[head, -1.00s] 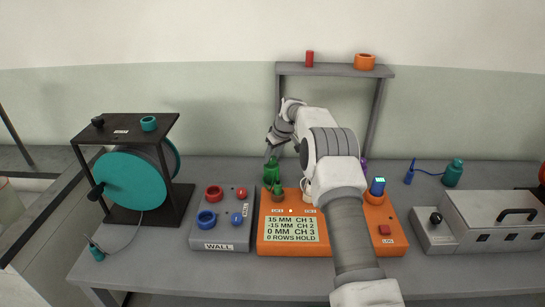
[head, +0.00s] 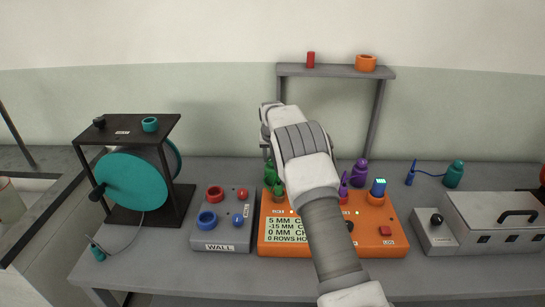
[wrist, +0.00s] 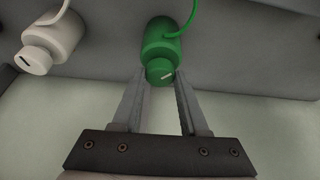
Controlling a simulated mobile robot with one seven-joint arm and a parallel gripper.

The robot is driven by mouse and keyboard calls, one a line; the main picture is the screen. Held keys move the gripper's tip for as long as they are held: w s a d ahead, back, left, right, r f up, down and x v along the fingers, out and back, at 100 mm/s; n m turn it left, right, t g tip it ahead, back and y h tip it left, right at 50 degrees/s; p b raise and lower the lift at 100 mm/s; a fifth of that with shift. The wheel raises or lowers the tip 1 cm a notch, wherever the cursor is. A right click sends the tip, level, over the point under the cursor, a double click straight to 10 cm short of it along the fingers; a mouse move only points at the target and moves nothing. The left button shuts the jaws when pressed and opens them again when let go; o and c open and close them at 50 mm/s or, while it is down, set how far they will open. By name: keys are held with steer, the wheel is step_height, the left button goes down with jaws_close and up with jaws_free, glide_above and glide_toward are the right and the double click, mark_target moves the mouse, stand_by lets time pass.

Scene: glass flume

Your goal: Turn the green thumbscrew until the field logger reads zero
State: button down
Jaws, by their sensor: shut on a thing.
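The orange field logger (head: 375,243) stands on the bench with its screen (head: 287,230) facing me. The top line reads 5 MM, and the lines below read -15 MM, 0 MM and 0 ROWS. My arm hides the right end of the screen. In the wrist view my gripper (wrist: 161,77) is shut on the thumbscrew, one finger on each side. In the head view the green body (head: 271,172) shows behind the logger's left end, and my arm partly covers the fingers.
A white body with a marked knob (wrist: 37,59) is beside the green one. Purple parts (head: 360,172) stand right of my arm. A grey box (head: 222,235) marked WALL and a teal reel (head: 135,182) are left. A grey shelf frame (head: 335,71) rises behind.

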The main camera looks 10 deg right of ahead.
stand_by(0.3)
steer(key=shift+c, duration=2.1)
jaws_free()
steer(key=v, duration=1.7)
steer(key=shift+r, duration=0.3)
